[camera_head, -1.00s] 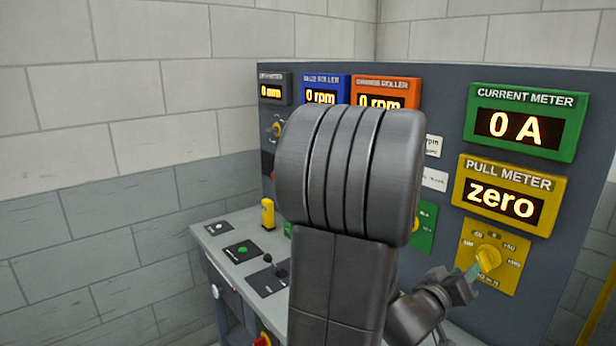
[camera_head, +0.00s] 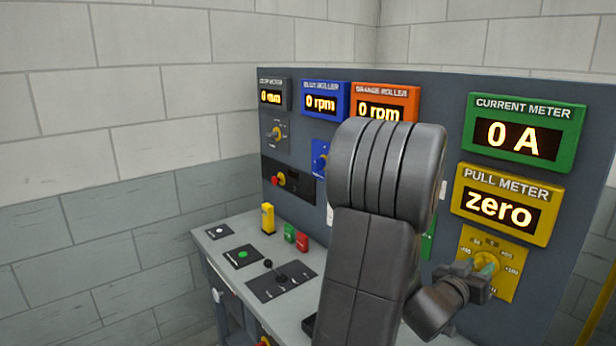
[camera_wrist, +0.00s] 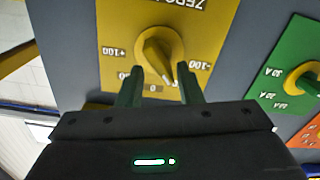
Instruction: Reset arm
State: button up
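My arm rises in front of the control panel in the head view and hides part of it. My gripper (camera_head: 487,266) is in front of the yellow dial plate (camera_head: 510,282), close to its yellow knob (camera_head: 487,258). In the wrist view the gripper's two dark green fingers (camera_wrist: 161,84) stand apart with nothing between their tips. The same knob (camera_wrist: 158,50) is just beyond the tips, between them in the picture. Whether a finger touches it I cannot tell.
The pull meter (camera_head: 502,206) reads "zero" and the current meter (camera_head: 524,133) reads "0 A". A green dial plate (camera_wrist: 290,80) is beside the yellow one in the wrist view. A desk with a black joystick (camera_head: 275,272) and a yellow switch (camera_head: 267,218) spreads at left.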

jog(key=m+p, duration=0.1)
jog(key=m, duration=0.1)
jog(key=shift+s+d+r+m, duration=0.1)
jog(key=shift+m, duration=0.3)
jog(key=b+v, duration=0.2)
jog(key=v, duration=0.6)
jog(key=shift+a, duration=0.3)
